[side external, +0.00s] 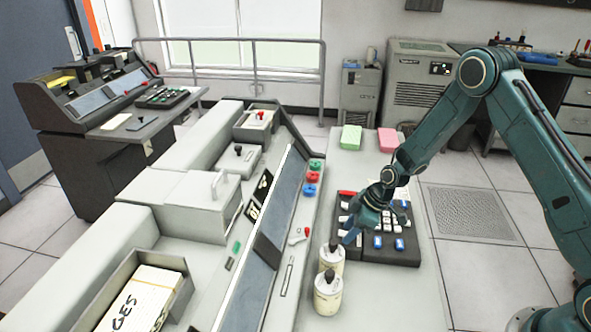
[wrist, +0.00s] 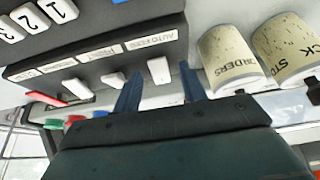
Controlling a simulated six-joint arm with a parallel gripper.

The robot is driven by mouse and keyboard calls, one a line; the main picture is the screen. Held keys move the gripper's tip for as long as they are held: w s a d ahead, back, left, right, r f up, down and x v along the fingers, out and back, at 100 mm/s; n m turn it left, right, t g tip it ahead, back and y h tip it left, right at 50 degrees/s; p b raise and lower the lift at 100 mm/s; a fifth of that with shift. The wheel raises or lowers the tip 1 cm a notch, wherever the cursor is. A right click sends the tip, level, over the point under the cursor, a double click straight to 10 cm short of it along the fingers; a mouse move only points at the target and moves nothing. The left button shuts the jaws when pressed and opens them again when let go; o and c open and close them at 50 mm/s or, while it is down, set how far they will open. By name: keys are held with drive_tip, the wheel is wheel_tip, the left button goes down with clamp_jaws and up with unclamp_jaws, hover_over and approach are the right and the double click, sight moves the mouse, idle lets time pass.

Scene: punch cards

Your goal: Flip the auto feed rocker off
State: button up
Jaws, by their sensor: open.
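The auto feed rocker (wrist: 158,70) is a white switch on the side of a dark keypad unit, under a label reading AUTO FEED in the wrist view. My gripper (wrist: 160,83) is open, with one blue finger on each side of that rocker; I cannot tell whether either touches it. In the side view my gripper (side external: 352,235) is low at the near-left edge of the keypad unit (side external: 400,257), and the rocker cannot be made out there. Other white rockers (wrist: 115,79) and a red one (wrist: 45,98) sit in the same row.
Two cream labelled jars stand close to the gripper, one nearer the keypad (side external: 331,261) and one in front (side external: 327,295). A long sloped console (side external: 290,210) runs to the left. Green (side external: 351,138) and pink (side external: 388,140) card stacks lie behind. The tabletop right of the jars is clear.

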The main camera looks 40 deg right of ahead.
drive_tip(key=v, duration=1.3)
drive_tip(key=shift+r, duration=0.35)
drive_tip(key=s+a+r+m+h, duration=0.1)
drive_tip(key=s+a+r+m, duration=0.1)
drive_tip(key=s+r, duration=0.45)
drive_tip(key=s+a+r+m+h, duration=0.15)
drive_tip(key=s+r, duration=0.25)
drive_tip(key=r, duration=0.6)
drive_tip(key=s+r+m+t, duration=0.1)
drive_tip(key=s+r+m, duration=0.1)
drive_tip(key=s, duration=0.6)
drive_tip(key=s+r+m+t+h, duration=0.1)
drive_tip(key=s+r+m, duration=0.2)
drive_tip(key=s, duration=0.5)
drive_tip(key=shift+s+a, duration=0.35)
drive_tip(key=shift+a, duration=0.15)
drive_tip(key=shift+m, duration=0.25)
